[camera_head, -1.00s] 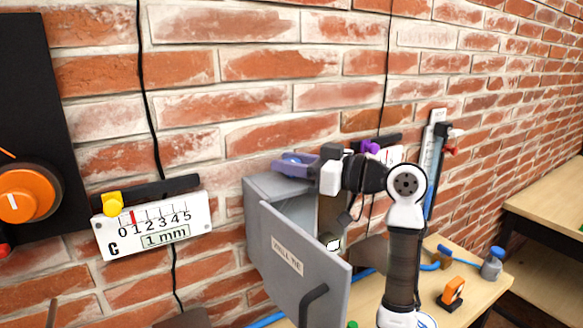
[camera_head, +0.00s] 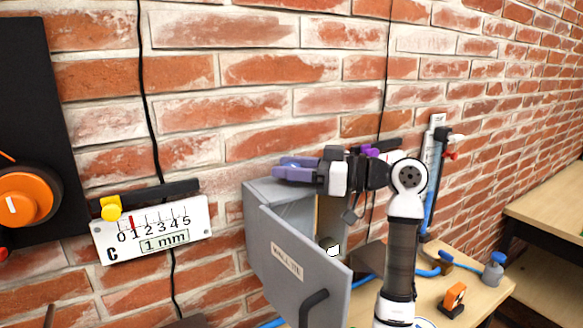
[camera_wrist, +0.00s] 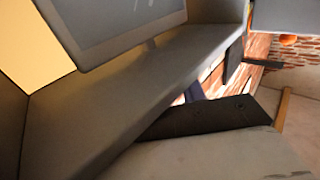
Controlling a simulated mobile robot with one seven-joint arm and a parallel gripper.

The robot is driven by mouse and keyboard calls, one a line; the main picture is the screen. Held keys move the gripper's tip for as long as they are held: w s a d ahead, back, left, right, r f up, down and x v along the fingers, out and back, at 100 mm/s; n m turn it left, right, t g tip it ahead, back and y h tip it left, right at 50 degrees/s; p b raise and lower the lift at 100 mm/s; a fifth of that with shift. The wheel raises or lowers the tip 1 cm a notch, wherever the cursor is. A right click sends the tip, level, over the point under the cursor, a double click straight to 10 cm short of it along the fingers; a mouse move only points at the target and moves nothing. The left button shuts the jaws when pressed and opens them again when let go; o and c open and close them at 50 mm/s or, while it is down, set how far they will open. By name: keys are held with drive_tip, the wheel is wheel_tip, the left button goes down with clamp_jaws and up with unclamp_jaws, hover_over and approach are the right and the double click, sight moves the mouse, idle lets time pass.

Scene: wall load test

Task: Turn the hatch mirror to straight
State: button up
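A grey wall cabinet (camera_head: 268,192) has its labelled door (camera_head: 292,262) swung open, with a dark handle at the lower right. My gripper (camera_head: 290,169), with blue-purple fingers, is over the top of the cabinet in the head view. Whether its fingers are apart or together does not show. A small pale object (camera_head: 333,251) shows in the gap behind the door; I cannot tell if it is the mirror. In the wrist view a tilted grey framed panel (camera_wrist: 115,28) is close, above a grey ledge (camera_wrist: 130,90). I cannot identify the mirror or its angle for certain.
A gauge plate (camera_head: 155,230) with a yellow slider and an orange knob (camera_head: 28,196) are on the brick wall at left.

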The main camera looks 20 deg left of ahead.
drive_tip(key=shift+o, duration=0.9)
drive_tip(key=shift+d, duration=0.2)
drive_tip(key=w+d+b, duration=0.2)
drive_tip(key=d+b, duration=0.2)
drive_tip(key=d, duration=0.9)
drive_tip(key=shift+d+b, duration=0.15)
drive_tip(key=shift+b, duration=0.15)
